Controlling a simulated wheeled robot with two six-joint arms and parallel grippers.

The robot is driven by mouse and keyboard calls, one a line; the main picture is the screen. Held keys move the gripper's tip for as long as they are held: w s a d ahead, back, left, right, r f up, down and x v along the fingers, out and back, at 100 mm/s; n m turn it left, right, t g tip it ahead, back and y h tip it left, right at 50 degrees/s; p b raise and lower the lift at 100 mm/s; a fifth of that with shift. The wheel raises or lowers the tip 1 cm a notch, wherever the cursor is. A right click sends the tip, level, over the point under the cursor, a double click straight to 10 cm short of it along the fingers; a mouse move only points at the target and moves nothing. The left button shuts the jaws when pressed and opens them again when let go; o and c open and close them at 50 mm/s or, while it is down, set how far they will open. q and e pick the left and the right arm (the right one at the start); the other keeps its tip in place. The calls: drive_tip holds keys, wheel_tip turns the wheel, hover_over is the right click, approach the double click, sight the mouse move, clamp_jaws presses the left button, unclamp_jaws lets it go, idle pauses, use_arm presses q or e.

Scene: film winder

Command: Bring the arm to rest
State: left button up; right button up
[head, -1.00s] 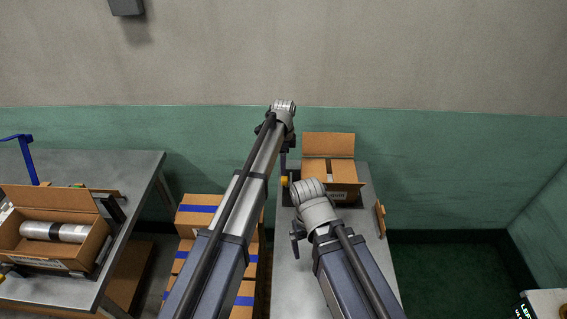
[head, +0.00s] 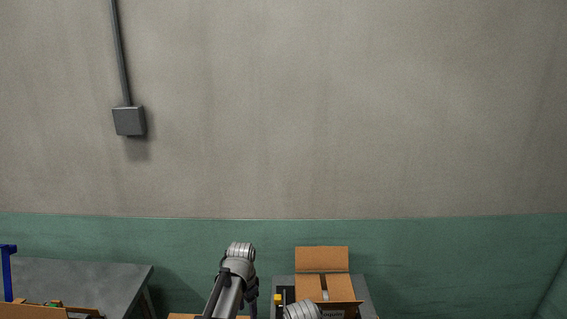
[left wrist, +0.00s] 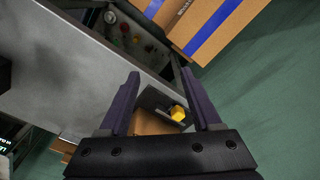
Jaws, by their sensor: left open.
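My left gripper (left wrist: 160,95) shows in the left wrist view with its two dark fingers spread apart and nothing between the fingertips. It is above the floor and table area, with a yellow piece (left wrist: 178,113) and a cardboard box seen beyond and between the fingers. In the head view my left arm (head: 235,270) rises from the bottom edge, but its gripper is hidden. Only the top of my right arm (head: 302,311) shows at the bottom, and its gripper is out of the picture.
An open cardboard box (head: 322,287) stands on a grey table at bottom centre. Another grey table (head: 75,280) is at left, with a blue upright (head: 8,270). Boxes with blue tape (left wrist: 215,30) fill the wrist view's upper right. A wall box (head: 129,121) hangs at upper left.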

use_arm(q)
drive_tip(key=s+a+n, duration=0.3)
drive_tip(key=s+n, duration=0.2)
drive_tip(key=s, duration=0.2)
drive_tip(key=s+a+n, duration=0.3)
drive_tip(key=s+n, duration=0.1)
drive_tip(key=s, duration=0.4)
drive_tip(key=s+d+m+y, duration=0.1)
drive_tip(key=s+d+m, duration=0.2)
drive_tip(key=d, duration=0.8)
drive_tip(key=shift+s+g, duration=0.3)
drive_tip(key=shift+s, duration=0.8)
